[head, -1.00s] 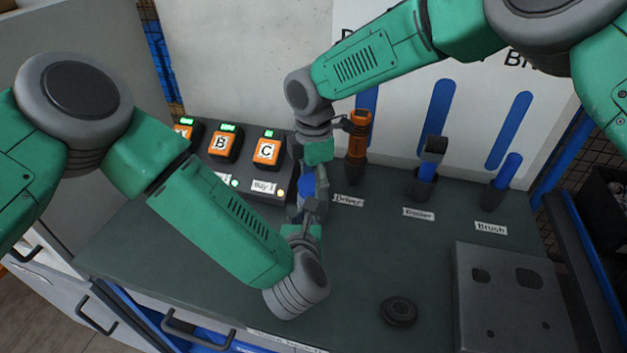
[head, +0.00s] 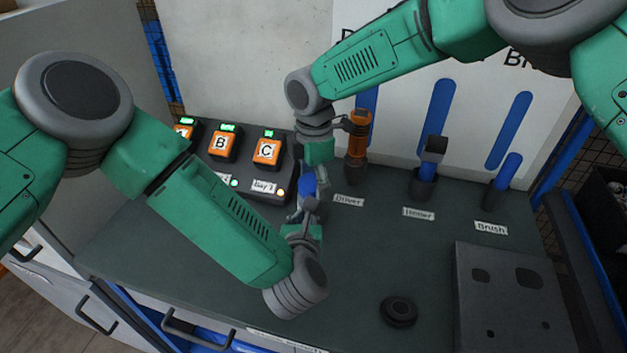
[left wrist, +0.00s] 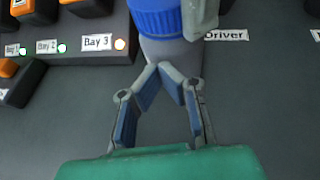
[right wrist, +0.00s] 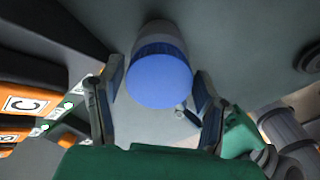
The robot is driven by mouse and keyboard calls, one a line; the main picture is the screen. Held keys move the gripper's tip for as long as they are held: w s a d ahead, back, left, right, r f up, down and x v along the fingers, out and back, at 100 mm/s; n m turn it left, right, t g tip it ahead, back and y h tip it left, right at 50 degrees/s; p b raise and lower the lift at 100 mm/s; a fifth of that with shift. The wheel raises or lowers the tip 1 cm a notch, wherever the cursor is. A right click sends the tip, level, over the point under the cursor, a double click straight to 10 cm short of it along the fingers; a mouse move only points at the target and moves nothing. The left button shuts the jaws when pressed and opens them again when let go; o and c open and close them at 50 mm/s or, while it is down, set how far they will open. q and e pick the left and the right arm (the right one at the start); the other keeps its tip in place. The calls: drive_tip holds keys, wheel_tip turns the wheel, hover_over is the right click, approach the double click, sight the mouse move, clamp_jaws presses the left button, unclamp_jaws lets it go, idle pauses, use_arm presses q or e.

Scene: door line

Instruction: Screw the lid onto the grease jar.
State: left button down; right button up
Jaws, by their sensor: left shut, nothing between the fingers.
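The blue lid (left wrist: 158,18) sits on top of the grey grease jar (left wrist: 172,52) in the left wrist view. How far it is threaded cannot be told. My left gripper (left wrist: 165,72) is shut and empty, its fingertips together close in front of the jar's lower side. My right gripper (right wrist: 158,82) comes from above, its fingers spread on either side of the lid (right wrist: 160,85), with narrow gaps showing. In the head view the lid (head: 308,180) shows as a blue patch between my right gripper (head: 308,185) and my left gripper (head: 308,208), which partly hide the jar.
A black button box (head: 250,183) stands left of the jar. The orange driver (head: 357,135) stands upright just right of it, with a roller (head: 428,165) and brush (head: 505,178) beyond. A dark round piece (head: 398,311) and a grey plate (head: 515,300) lie front right. The bench (head: 370,250) between is clear.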

idle(0.3)
drive_tip(key=shift+r, duration=2.3)
drive_tip(key=shift+c, duration=0.3)
drive_tip(key=shift+w+r+n, duration=0.1)
drive_tip(key=shift+r+n, duration=0.5)
drive_tip(key=shift+n, duration=0.3)
wheel_tip(320, 180, up, 2)
drive_tip(key=n, duration=0.3)
drive_tip(key=shift+a+r+n, duration=0.1)
drive_tip(key=shift+n, duration=0.3)
